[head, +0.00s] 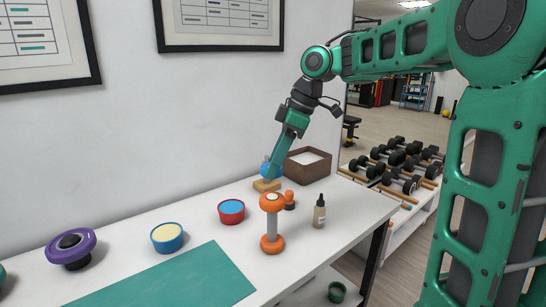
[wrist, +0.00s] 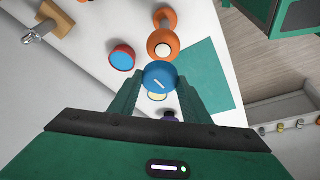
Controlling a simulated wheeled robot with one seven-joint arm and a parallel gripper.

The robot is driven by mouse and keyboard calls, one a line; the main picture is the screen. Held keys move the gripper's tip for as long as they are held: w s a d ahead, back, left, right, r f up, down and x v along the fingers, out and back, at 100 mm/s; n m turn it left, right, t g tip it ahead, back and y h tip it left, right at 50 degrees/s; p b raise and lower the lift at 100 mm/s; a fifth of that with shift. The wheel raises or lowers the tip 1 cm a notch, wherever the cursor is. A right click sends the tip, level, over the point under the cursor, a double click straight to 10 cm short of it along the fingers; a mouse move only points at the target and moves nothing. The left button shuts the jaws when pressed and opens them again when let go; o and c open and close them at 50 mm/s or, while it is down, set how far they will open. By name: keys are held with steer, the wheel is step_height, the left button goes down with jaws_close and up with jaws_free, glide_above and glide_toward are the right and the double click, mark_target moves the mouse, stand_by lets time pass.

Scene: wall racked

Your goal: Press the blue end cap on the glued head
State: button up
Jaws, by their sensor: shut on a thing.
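My gripper (wrist: 160,88) is shut on the blue end cap (wrist: 160,75), which sits between its two fingers with a pale mark on its face. In the head view the cap (head: 265,169) shows partly behind my gripper (head: 270,174), in front of a wooden block. An orange dumbbell (head: 272,222) with a grey handle stands upright on the white bench; in the wrist view the dumbbell (wrist: 163,34) lies just beyond the cap. The cap is apart from it in the wrist view. I cannot tell whether there is glue on its orange head. A dropper bottle (head: 319,212) stands to its right.
A red tub (head: 231,212), a blue tub with cream contents (head: 167,237), a purple ring-shaped thing (head: 71,248) and a green mat (head: 180,280) are on the bench. A small orange piece (head: 289,200), wooden block (head: 266,186) and brown box (head: 306,167) stand near the back.

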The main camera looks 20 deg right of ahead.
mark_target(275, 197)
steer(key=shift+f, duration=3)
steer(key=shift+f, duration=0.1)
steer(key=o, duration=1.1)
steer(key=v, duration=1)
steer(key=shift+s+d+r, duration=0.1)
steer(key=shift+r, duration=0.25)
